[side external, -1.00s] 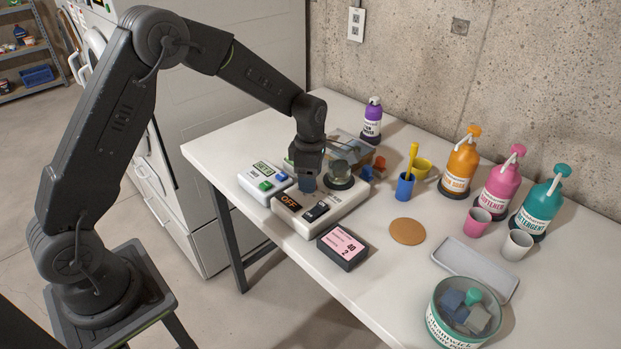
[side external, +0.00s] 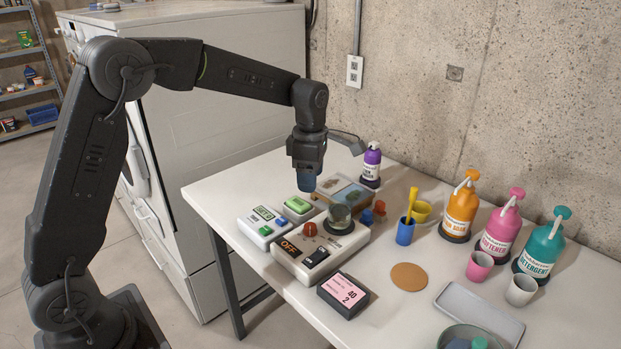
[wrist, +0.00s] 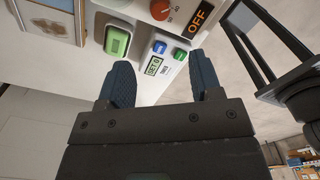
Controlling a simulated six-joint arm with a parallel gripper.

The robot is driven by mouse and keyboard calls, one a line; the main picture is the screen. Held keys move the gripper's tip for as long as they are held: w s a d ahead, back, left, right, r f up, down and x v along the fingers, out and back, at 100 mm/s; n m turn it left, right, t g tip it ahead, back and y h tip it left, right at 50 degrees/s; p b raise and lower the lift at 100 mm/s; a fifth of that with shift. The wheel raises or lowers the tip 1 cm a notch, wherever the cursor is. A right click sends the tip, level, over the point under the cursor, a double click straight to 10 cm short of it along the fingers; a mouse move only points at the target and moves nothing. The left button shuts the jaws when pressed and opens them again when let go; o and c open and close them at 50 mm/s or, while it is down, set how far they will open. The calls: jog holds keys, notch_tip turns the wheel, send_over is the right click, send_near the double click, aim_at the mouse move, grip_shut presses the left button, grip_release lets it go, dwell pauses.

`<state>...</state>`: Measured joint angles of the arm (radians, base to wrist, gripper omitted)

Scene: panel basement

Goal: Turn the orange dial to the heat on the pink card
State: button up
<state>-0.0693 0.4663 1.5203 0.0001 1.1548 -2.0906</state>
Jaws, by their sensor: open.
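The orange dial (side external: 310,229) is a red-orange knob on a white control box (side external: 282,252). Its display (side external: 289,247) reads OFF, and a black switch (side external: 316,257) sits beside it. The dial also shows at the top of the wrist view (wrist: 161,9), partly cut off, with a scale around it. The pink card (side external: 345,291) lies on a dark block in front of the box and reads 40 and 2. My gripper (side external: 306,188) is open and empty, pointing down above and behind the dial, apart from it. Its two blue fingers (wrist: 160,62) show spread in the wrist view.
A glass-like round piece (side external: 340,217) stands right of the dial. A small white box with green and blue buttons (side external: 262,228) and a green-topped device (side external: 298,206) are at left and behind. Cups, pump bottles (side external: 462,208) and a grey tray (side external: 478,312) stand to the right.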

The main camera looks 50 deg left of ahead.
aim_at(311, 226)
notch_tip(311, 226, down, 14)
jog(key=n, duration=0.4)
jog(key=shift+r, duration=0.1)
dwell(0.5)
jog(key=shift+c, duration=0.4)
jog(key=c, duration=0.8)
jog(key=shift+m, duration=2)
jog(key=shift+c, duration=0.2)
